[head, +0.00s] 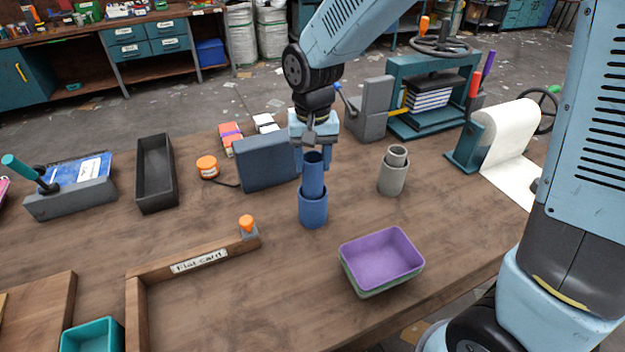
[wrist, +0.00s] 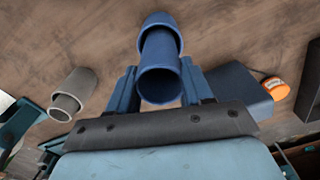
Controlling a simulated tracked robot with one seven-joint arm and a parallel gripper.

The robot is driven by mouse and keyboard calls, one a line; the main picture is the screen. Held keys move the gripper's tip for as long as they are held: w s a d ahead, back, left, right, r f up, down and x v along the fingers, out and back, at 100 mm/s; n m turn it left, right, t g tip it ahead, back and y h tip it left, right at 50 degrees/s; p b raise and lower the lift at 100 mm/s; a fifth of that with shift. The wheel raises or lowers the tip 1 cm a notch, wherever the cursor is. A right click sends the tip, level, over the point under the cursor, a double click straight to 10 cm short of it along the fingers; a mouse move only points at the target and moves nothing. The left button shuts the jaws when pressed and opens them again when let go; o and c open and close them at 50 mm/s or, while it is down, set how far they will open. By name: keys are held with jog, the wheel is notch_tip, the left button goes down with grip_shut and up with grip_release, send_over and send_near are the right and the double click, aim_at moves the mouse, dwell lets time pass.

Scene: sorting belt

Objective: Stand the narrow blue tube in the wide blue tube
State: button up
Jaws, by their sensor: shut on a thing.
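The narrow blue tube (head: 314,178) is upright between the fingers of my gripper (head: 313,158), which is shut on it near its top. The wide blue tube (head: 313,212) stands upright on the table directly below. The narrow tube's lower end appears to be inside the wide tube's mouth; how deep it sits is hidden. In the wrist view the narrow tube (wrist: 160,75) shows its open top between the fingers (wrist: 160,88), lined up with the wide tube (wrist: 159,19).
A dark blue block (head: 266,163) stands just left of my gripper. A grey tube pair (head: 391,178) stands to the right. A purple tray (head: 381,258) lies at the front right, and a wooden frame (head: 190,262) with an orange-knobbed piece (head: 247,225) at the front left.

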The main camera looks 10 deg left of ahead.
aim_at(313, 183)
jog(key=shift+f, duration=3)
jog(key=shift+s+d+f, duration=0.1)
jog(key=shift+s+f, duration=0.1)
jog(key=shift+f, duration=0.35)
jog(key=o, duration=1.1)
jog(key=shift+s+f, duration=0.1)
jog(key=shift+o, duration=0.8)
jog(key=shift+r, duration=0.4)
jog(key=r, duration=1.2)
jog(key=shift+w+r, duration=0.25)
jog(key=shift+r, duration=0.1)
